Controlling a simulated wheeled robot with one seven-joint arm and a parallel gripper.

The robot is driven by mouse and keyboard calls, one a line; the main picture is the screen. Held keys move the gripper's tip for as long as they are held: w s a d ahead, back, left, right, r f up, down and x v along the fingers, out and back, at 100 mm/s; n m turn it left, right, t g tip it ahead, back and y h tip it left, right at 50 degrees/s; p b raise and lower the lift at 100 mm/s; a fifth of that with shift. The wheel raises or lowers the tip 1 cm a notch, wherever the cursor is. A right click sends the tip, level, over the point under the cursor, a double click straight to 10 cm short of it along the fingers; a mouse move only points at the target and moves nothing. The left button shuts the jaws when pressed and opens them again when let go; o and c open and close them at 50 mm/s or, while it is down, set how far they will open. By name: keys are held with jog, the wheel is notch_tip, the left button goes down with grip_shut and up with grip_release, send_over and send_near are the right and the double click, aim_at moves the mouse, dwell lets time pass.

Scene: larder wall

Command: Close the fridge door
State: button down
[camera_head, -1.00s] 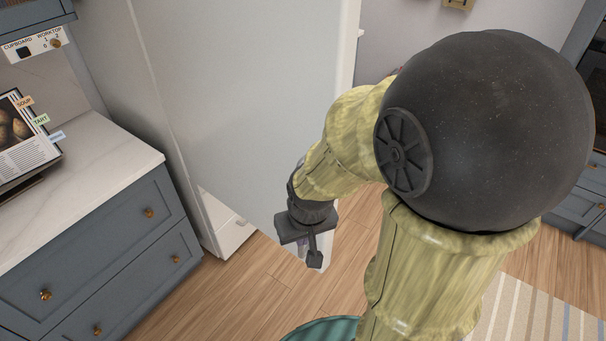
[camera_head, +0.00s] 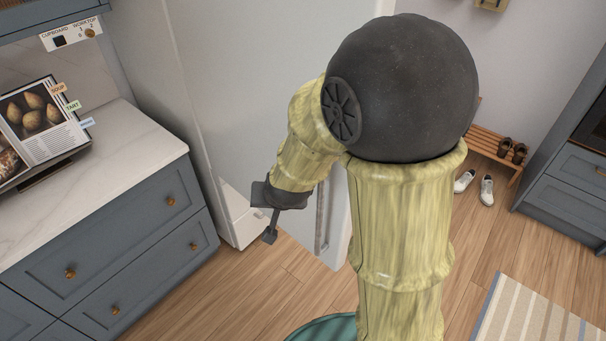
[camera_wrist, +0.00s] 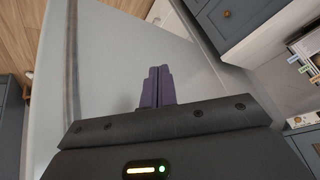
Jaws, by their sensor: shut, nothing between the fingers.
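The pale grey fridge door (camera_head: 250,110) stands ajar. Below its bottom edge, part of the white lower fridge body (camera_head: 240,222) shows in the gap. A long vertical handle (camera_head: 321,215) runs near the door's free edge, partly hidden by my arm. My gripper (camera_head: 269,237) is shut and empty, in front of the door's lower part, left of the handle. In the wrist view my dark fingers (camera_wrist: 158,86) are together against the pale door face (camera_wrist: 115,60). I cannot tell if they touch it.
Blue-grey drawers (camera_head: 130,245) with a white worktop stand close on the left, holding an open cookbook (camera_head: 40,125). A wooden bench with shoes (camera_head: 490,148) stands back right. A striped rug (camera_head: 535,315) lies front right. The wood floor between is clear.

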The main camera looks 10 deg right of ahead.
jog(key=w+a+f+m+t+h+p, duration=0.1)
jog(key=w+a+m+t+h+p, duration=0.1)
jog(key=w+a+m+t+h, duration=0.3)
jog(key=s+d+r+m+g+h, duration=0.1)
jog(key=s+m+h, duration=0.3)
jog(key=s+h, duration=0.4)
jog(key=r+g+h+p, duration=0.1)
jog(key=h, duration=0.2)
jog(key=shift+d, duration=0.25)
jog(key=p+x, duration=0.6)
jog(key=x, duration=0.7)
jog(key=shift+w+d, duration=0.25)
jog(key=shift+d, duration=0.05)
jog(key=shift+w+d, duration=0.1)
jog(key=shift+d, duration=0.05)
